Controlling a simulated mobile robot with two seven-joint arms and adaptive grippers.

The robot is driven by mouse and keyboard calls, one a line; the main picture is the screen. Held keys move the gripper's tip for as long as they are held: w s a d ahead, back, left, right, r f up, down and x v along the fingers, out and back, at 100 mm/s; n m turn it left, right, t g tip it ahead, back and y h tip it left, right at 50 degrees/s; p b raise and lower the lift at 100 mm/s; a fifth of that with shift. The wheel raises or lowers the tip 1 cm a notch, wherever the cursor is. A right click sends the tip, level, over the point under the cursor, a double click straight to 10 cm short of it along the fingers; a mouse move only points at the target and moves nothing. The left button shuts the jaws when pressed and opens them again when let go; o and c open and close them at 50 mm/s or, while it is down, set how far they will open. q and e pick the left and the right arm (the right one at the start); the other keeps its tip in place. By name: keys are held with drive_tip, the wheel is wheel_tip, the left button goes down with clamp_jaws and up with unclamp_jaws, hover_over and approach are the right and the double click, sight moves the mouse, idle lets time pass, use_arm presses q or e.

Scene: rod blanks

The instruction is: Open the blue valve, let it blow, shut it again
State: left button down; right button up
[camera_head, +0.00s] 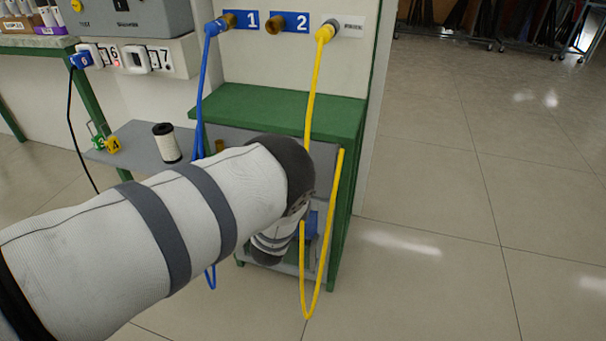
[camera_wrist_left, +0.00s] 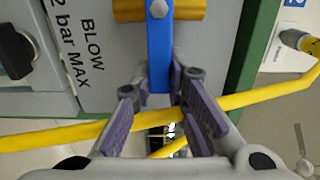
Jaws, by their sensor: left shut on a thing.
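The blue valve lever (camera_wrist_left: 160,60) shows in the left wrist view, running down from its brass body (camera_wrist_left: 186,10). The lever lies crosswise to the brass body in this view. My left gripper (camera_wrist_left: 172,78) is shut on the lever's lower end, one finger on each side. A label plate (camera_wrist_left: 90,50) beside the lever reads "BLOW" and "2 bar MAX". In the head view my left arm reaches in front of the green-framed bench and hides the valve and the fingertips. My right gripper is in neither view.
A yellow hose (camera_head: 313,90) hangs down at the bench's right side; it also crosses behind the fingers in the wrist view (camera_wrist_left: 265,93). A blue hose (camera_head: 203,90) hangs left. A spool (camera_head: 167,143) stands on the grey shelf (camera_head: 138,138).

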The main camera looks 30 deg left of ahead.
use_arm(q)
drive_tip(key=shift+a+f, duration=0.1)
drive_tip(key=c, duration=1.6)
unclamp_jaws()
drive_tip(key=shift+o, duration=0.2)
drive_tip(key=v, duration=1.2)
